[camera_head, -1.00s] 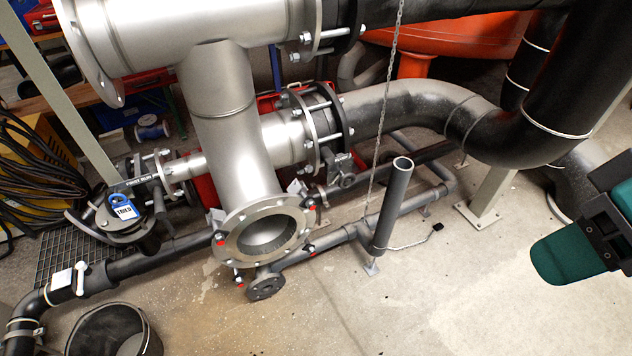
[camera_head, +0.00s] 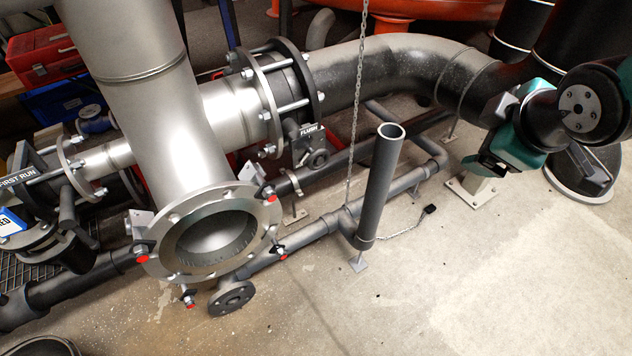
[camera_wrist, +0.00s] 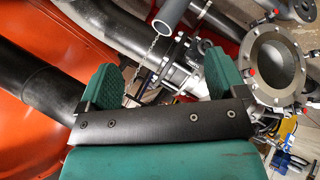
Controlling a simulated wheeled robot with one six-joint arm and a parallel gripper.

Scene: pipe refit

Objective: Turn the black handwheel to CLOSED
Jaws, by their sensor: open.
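No handwheel can be made out for certain. At the left edge of the head view, the valve labelled FIRST RUN (camera_head: 20,178) has a dark round part (camera_head: 40,238), partly cut off, with a blue-and-white tag (camera_head: 10,222). A small dark valve part (camera_head: 318,158) sits under the FLUSH label (camera_head: 310,131) below the bolted flanges. My gripper (camera_head: 486,168) is at the right, in front of the big black pipe and well apart from both valves. In the wrist view my gripper (camera_wrist: 165,82) has its two green fingers wide apart, with nothing between them.
A grey upright tube (camera_head: 385,185) with a hanging chain (camera_head: 358,100) stands between my gripper and the valves. The large open flange (camera_head: 215,240) faces forward; a small flange (camera_head: 232,298) is below it. Black pipes run low behind. The floor (camera_head: 480,290) at front right is clear.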

